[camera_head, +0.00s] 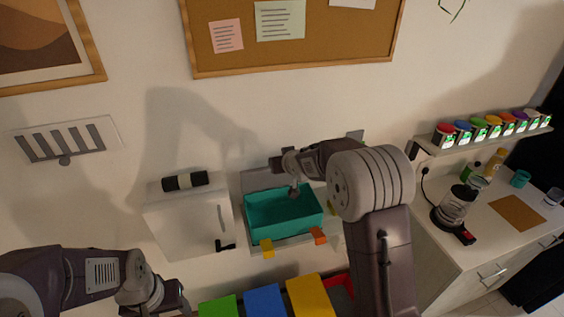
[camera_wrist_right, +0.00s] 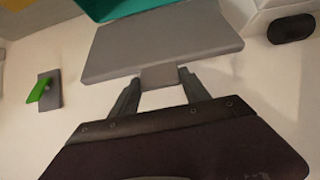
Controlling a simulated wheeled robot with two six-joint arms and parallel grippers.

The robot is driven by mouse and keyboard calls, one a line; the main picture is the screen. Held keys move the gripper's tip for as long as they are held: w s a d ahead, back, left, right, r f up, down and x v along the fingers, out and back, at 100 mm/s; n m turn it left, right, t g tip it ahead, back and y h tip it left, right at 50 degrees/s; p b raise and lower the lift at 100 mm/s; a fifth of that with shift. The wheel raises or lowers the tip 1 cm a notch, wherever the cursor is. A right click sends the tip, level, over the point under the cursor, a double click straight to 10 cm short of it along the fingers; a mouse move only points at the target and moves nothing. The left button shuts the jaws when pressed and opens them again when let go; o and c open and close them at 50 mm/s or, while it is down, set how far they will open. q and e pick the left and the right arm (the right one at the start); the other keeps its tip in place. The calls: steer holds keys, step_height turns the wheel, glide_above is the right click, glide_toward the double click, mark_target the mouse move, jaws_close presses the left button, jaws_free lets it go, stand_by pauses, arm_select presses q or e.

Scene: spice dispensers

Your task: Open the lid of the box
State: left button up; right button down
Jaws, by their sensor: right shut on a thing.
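The box (camera_head: 270,228) is an open-topped teal bin in the middle of the head view. Its grey lid (camera_head: 256,181) stands raised behind it, on the wall side. In the right wrist view the lid (camera_wrist_right: 160,45) is a flat grey panel with a small tab (camera_wrist_right: 160,77), and the teal box (camera_wrist_right: 120,8) shows at the top edge. My right gripper (camera_wrist_right: 158,90) has its fingers on either side of the tab and is shut on it. My left gripper (camera_head: 172,301) is at the lower left, well away from the box; its fingers are unclear.
A white cabinet (camera_head: 180,222) with a black roll (camera_head: 186,181) on top stands left of the box. Green (camera_head: 217,307), blue (camera_head: 264,300) and yellow (camera_head: 309,296) blocks are in front. A counter (camera_head: 490,235) with a coffee pot (camera_head: 455,209) is at right.

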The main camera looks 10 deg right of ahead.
steer(key=shift+w+r, duration=0.1)
steer(key=shift+r, duration=0.2)
steer(key=c, duration=0.5)
jaws_free()
steer(key=shift+s, duration=0.2)
steer(key=p+v, duration=0.1)
steer(key=v, duration=0.7)
steer(key=shift+s+r, duration=0.2)
steer(key=shift+s, duration=0.15)
